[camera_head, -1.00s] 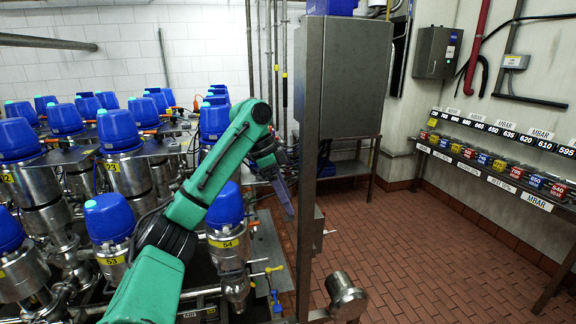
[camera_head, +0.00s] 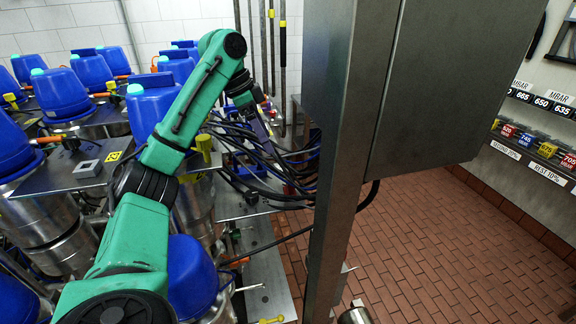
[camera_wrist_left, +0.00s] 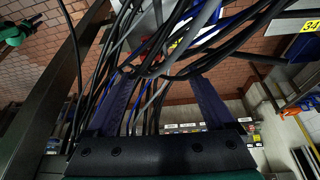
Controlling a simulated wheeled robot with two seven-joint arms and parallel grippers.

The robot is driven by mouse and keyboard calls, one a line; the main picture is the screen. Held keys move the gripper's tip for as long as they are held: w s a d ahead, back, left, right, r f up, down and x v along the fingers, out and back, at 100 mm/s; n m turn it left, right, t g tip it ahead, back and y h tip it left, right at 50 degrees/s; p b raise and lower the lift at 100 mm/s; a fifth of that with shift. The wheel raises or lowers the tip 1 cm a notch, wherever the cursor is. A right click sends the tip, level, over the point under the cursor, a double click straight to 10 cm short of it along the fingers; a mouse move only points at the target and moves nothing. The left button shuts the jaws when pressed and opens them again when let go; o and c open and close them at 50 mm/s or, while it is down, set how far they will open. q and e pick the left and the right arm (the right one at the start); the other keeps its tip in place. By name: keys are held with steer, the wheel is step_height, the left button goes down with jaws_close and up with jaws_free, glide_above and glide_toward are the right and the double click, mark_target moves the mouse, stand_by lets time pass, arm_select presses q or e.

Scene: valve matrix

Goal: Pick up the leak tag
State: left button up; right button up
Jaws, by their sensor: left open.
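I cannot make out a leak tag for certain in either view. My left gripper (camera_head: 262,130) is at the end of the green arm, beyond the valves and left of the steel post. In the left wrist view its two dark fingers (camera_wrist_left: 160,80) stand wide apart. Black cables run across and behind the gap between them, and nothing is clearly held. Whether the fingers touch the cables I cannot tell. My right gripper does not show.
Blue-capped steel valves (camera_head: 62,94) crowd the left. A bundle of black cables (camera_head: 270,165) hangs by the gripper. A steel post (camera_head: 336,210) with a cabinet (camera_head: 428,85) stands to its right. A shelf of numbered boxes (camera_head: 545,148) is far right. The brick floor (camera_head: 440,250) is clear.

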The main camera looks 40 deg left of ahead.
arm_select(q)
glide_above(289, 176)
steer(key=s+a, duration=0.1)
steer(key=s, duration=0.2)
step_height(289, 176, down, 5)
steer(key=w+f, duration=0.1)
steer(key=w+f+p, duration=0.1)
steer(key=f, duration=0.1)
steer(key=f+p, duration=0.1)
steer(key=shift+w+a+f, duration=0.1)
steer(key=shift+w+f, duration=0.1)
steer(key=shift+w, duration=0.2)
steer(key=x, duration=0.2)
steer(key=shift+w+d+f+p, duration=0.1)
steer(key=shift+d+f+p, duration=0.2)
steer(key=shift+p, duration=0.1)
steer(key=shift+d, duration=0.2)
steer(key=shift+c, duration=1.2)
steer(key=shift+a+f, duration=0.1)
steer(key=shift+a, duration=0.05)
steer(key=c, duration=1)
jaws_close()
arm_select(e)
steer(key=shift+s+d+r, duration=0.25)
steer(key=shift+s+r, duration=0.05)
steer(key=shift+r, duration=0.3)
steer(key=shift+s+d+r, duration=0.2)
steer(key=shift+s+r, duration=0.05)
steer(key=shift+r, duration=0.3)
